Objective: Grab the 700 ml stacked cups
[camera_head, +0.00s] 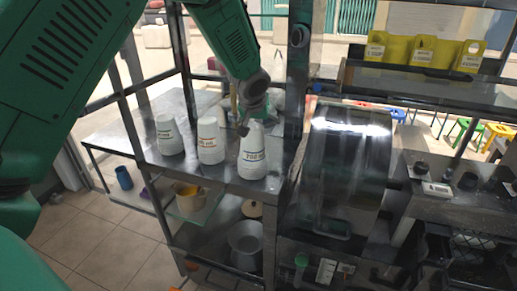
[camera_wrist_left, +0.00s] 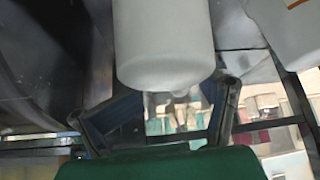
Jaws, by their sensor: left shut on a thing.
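Three white stacks of upturned cups stand in a row on the metal shelf (camera_head: 222,178). The right stack, marked 700 (camera_head: 252,156), is the one at my left gripper (camera_head: 246,122). The gripper reaches it from above and behind and is shut on it near its top; the fingers are partly hidden. The middle stack (camera_head: 210,142) and left stack (camera_head: 169,136) stand apart to the left. My right gripper is not in view.
A shiny metal drum (camera_head: 342,165) stands right of the shelf, past a dark upright post (camera_head: 298,70). Yellow holders (camera_head: 422,50) sit on the upper right rack. A metal pot (camera_head: 245,243) and a yellow-and-white container (camera_head: 188,197) are lower down.

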